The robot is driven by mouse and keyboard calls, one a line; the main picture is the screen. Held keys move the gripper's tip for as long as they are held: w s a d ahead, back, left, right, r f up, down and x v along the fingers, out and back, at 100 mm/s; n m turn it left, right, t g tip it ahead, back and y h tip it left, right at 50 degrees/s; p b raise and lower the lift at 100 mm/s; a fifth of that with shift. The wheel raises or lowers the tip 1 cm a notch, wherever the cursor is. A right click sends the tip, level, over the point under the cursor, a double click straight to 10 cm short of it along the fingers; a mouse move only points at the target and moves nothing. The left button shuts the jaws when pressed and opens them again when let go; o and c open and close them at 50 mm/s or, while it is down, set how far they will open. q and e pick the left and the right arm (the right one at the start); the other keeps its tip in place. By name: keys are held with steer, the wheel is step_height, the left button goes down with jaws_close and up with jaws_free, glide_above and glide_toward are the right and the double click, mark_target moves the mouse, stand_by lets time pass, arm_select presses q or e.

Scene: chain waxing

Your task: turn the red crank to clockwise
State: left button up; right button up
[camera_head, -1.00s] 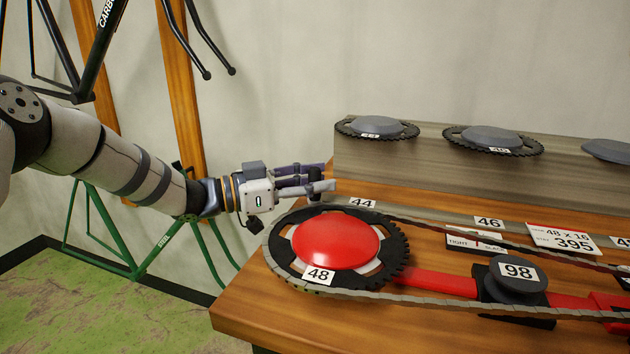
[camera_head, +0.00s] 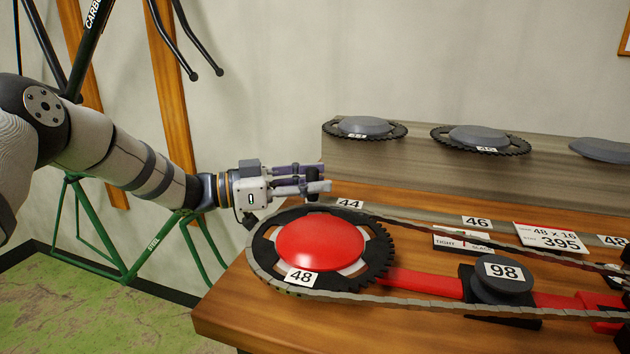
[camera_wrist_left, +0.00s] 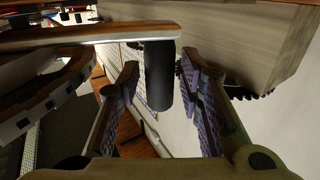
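A red dome (camera_head: 320,243) sits on a black toothed chainring (camera_head: 378,262) labelled 48, with a chain around it. A red bar (camera_head: 425,284) runs right from under it. My left gripper (camera_head: 318,178) is just behind the chainring, fingers pointing right. A dark upright cylinder shows at its fingertips. In the left wrist view this black cylinder (camera_wrist_left: 158,75) stands between my two open fingers (camera_wrist_left: 158,90), with gaps on both sides. It joins a flat bar (camera_wrist_left: 90,37); I cannot tell whether that is the crank's arm. My right gripper is not in view.
A grey round knob (camera_head: 505,278) labelled 98 stands right of the dome. A raised wooden step (camera_head: 400,168) behind carries several chainrings with grey caps. Number cards (camera_head: 545,238) lie on the wooden bench. A green bike frame (camera_head: 110,250) stands at the left.

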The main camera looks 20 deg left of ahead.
arm_select(q)
steer(key=v, duration=1.2)
steer(key=shift+c, duration=0.6)
steer(key=shift+s+a+r+n+t, duration=0.15)
steer(key=shift+n+t, duration=0.15)
steer(key=shift+n, duration=0.4)
steer(key=c, duration=0.5)
steer(key=n+t, duration=0.1)
steer(key=n, duration=0.2)
steer(key=s+a+r+n+t+y+p, duration=0.1)
steer(key=n, duration=0.3)
steer(key=s+n+t+y+p, duration=0.1)
steer(key=n, duration=0.2)
steer(key=shift+a+r+n, duration=0.3)
jaws_close()
steer(key=shift+w+d+f+n+t+y, duration=0.35)
steer(key=shift+w+d+n+y, duration=0.3)
steer(key=shift+w+d+n, duration=0.9)
steer(key=shift+w+d+f+n+t+y, duration=0.4)
steer(key=shift+w+d+n+y, duration=0.45)
steer(key=shift+n, duration=1.4)
steer(key=shift+w+d+f+n+t+y, duration=0.45)
steer(key=shift+w+d+n, duration=0.75)
steer(key=shift+n, duration=0.7)
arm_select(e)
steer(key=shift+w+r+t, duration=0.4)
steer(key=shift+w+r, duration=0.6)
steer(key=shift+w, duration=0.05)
